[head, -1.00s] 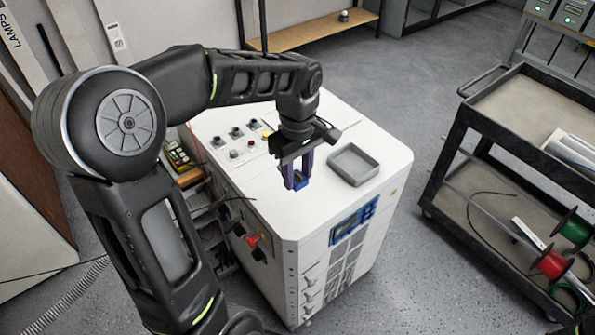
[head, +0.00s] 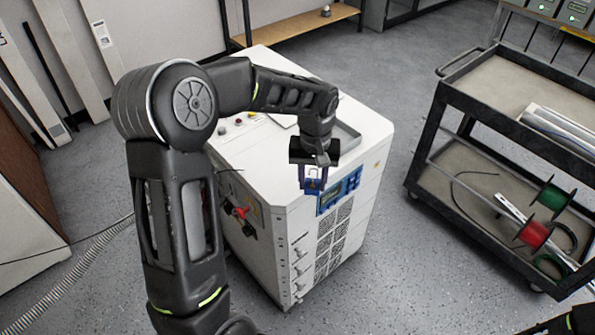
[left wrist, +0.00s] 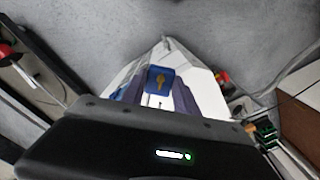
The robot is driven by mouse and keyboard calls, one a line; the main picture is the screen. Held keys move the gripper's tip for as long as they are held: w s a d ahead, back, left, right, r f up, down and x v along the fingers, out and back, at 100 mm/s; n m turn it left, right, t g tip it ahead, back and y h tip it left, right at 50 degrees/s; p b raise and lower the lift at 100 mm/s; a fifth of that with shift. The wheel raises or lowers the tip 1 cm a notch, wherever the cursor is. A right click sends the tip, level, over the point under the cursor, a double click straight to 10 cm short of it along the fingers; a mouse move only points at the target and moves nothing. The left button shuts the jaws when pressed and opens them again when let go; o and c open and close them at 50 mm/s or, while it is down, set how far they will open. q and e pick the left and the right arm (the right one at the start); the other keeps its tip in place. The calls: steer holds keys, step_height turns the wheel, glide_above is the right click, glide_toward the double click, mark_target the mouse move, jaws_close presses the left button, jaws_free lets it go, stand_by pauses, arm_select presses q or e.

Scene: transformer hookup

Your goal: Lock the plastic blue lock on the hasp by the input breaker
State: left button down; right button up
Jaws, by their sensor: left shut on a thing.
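My left gripper (head: 313,177) is shut on the blue lock (head: 314,184) and holds it in the air in front of the white cabinet's (head: 262,175) upper front edge. In the left wrist view the lock (left wrist: 160,79) sits between the purple fingers, with a yellow mark on its face and thin shackle legs showing. A red handle (head: 240,212) on a dark mount is on the cabinet's left side face, apart from the lock. I cannot make out the hasp at this size. My right gripper is not in view.
A grey tray (head: 347,137) lies on the cabinet top, partly behind my left arm. A blue display panel (head: 340,192) is close to the gripper on the front face. A black cart (head: 455,92) with spools stands at the right. Open floor lies between.

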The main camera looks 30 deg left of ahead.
arm_select(q)
steer(key=d+f+m+b, duration=0.2)
steer(key=d+f+b, duration=0.1)
steer(key=f, duration=0.6)
steer(key=d+f+m+b, duration=0.3)
steer(key=d+f, duration=0.3)
steer(key=f, duration=0.4)
steer(key=shift+s+d, duration=0.2)
steer(key=shift+s, duration=0.15)
